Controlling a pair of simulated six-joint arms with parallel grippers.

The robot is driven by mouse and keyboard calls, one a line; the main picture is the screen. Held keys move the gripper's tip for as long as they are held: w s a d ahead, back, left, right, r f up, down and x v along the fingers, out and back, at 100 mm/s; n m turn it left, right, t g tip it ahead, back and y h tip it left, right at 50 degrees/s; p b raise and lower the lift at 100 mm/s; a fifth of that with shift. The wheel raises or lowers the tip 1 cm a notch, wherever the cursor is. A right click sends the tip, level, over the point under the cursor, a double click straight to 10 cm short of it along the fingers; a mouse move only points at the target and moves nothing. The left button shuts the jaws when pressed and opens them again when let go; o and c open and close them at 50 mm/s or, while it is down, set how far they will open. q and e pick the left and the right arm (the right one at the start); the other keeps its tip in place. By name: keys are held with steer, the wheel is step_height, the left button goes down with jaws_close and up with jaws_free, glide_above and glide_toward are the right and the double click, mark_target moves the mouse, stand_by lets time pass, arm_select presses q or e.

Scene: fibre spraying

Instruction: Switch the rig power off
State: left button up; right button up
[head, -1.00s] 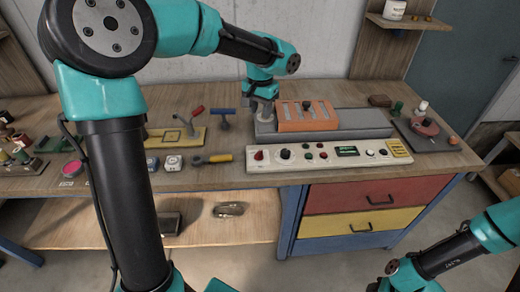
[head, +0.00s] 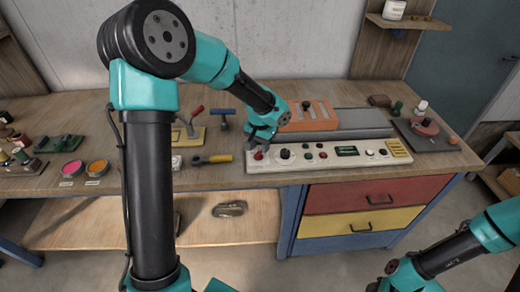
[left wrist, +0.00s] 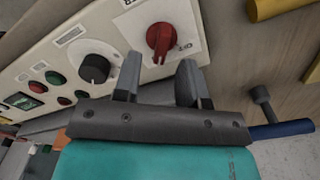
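The white control panel (head: 320,160) lies along the front of the bench. A red rotary knob (left wrist: 162,40) on a white plate shows at its left end; it also shows in the head view (head: 258,155). My left gripper (left wrist: 158,82) is open, its two fingers apart below the red knob in the wrist picture, with nothing between them. I cannot tell whether a finger touches the panel. The printing beside the knob is too tilted to read surely. My right arm shows at the lower right of the head view, but its gripper is not visible.
A black knob (left wrist: 95,68) sits beside the red one, with several red and green buttons further along. An orange block (head: 310,117) stands behind the panel. A yellow-handled tool (head: 213,159) lies just left of the panel. Coloured drawers (head: 365,195) are below.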

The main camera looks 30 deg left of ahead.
arm_select(q)
steer(key=shift+f, duration=1.15)
jaws_close()
